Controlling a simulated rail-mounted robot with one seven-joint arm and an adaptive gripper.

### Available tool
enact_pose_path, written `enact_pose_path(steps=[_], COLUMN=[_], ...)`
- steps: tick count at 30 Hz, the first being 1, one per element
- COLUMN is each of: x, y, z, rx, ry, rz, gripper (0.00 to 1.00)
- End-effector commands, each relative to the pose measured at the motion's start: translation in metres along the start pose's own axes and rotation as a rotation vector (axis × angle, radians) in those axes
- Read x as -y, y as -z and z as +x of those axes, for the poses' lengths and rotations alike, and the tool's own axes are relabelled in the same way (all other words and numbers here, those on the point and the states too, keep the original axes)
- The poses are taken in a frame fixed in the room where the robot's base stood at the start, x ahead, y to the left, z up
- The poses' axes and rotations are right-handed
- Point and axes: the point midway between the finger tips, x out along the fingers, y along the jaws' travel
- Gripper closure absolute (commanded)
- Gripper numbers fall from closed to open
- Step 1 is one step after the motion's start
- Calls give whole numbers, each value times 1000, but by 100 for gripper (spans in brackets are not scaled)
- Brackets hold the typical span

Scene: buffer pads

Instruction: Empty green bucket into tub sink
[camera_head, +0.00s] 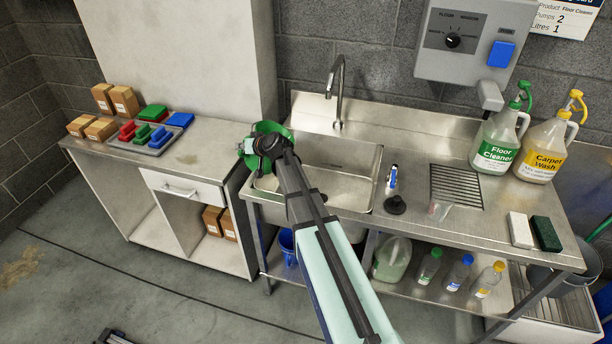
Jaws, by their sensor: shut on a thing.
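The green bucket (271,127) is at the left end of the tub sink, mostly hidden behind my gripper and wrist. Its green rim shows above and to the left of my wrist. My gripper (258,146) is shut on the bucket. I cannot tell how far the bucket is tilted or what it holds. The tub sink (350,161) is a steel basin set in the counter, and my arm crosses its left part. The visible part of the basin floor looks bare.
A tap (337,90) rises behind the sink. A floor cleaner jug (497,143) and a carpet wash jug (546,148) stand on the right of the counter. A black plug (395,205) lies by the sink's front right. A left cabinet (190,150) carries boxes and coloured pads.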

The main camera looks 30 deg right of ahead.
Motion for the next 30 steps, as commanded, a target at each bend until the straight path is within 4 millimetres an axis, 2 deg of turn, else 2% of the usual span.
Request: enact_pose_path(steps=[7, 30], x=[-10, -15], y=[6, 13], z=[-14, -25], rx=[-59, -112], ry=[66, 132], rz=[65, 123], gripper=[100, 100])
